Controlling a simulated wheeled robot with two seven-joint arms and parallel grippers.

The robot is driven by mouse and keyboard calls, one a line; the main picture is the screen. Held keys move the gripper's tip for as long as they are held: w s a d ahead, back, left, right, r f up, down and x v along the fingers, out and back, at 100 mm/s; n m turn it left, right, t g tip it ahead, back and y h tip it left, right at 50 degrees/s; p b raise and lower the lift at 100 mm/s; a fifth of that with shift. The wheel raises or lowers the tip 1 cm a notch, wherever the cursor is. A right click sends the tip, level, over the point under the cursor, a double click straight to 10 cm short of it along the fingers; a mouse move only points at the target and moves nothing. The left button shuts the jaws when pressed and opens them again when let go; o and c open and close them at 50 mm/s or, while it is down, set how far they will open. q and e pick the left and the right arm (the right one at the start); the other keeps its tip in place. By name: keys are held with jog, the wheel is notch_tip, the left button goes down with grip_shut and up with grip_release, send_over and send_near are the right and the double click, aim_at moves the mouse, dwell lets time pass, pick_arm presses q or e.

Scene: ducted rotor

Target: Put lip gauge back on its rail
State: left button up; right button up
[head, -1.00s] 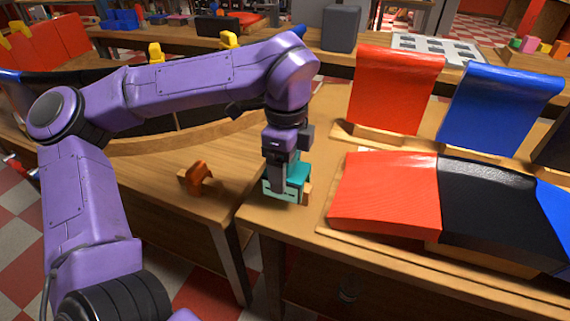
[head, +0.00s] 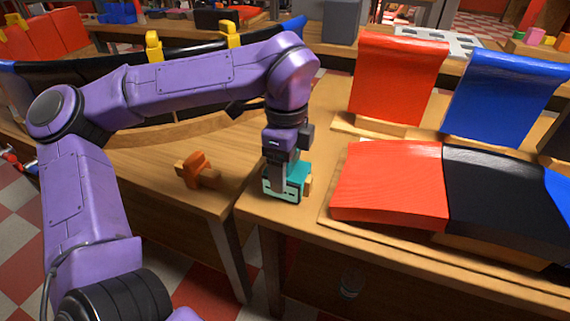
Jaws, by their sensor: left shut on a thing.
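A teal piece with a pale mint edge, which looks like the lip gauge (head: 298,177), is at the near left corner of the right-hand wooden table. My left gripper (head: 281,186) points down and is shut on it, and hides part of it. A small wooden block (head: 308,186) shows just behind the teal piece, perhaps its rail; I cannot tell whether they touch. My right gripper is not in view.
A red panel (head: 390,185) and a black panel (head: 505,200) lie to the right, with upright red (head: 395,80) and blue (head: 500,95) panels behind. An orange piece (head: 197,170) sits on the left table (head: 150,165). Yellow clamps (head: 153,45) stand on a curved black strip.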

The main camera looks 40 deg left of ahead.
pick_arm(q)
jog(key=shift+f, duration=0.1)
jog(key=o, duration=1.1)
jog(key=shift+o, duration=0.2)
notch_tip(320, 180, up, 10)
jog(key=shift+f+p, duration=0.2)
jog(key=shift+p, duration=0.8)
jog(key=shift+r, duration=0.5)
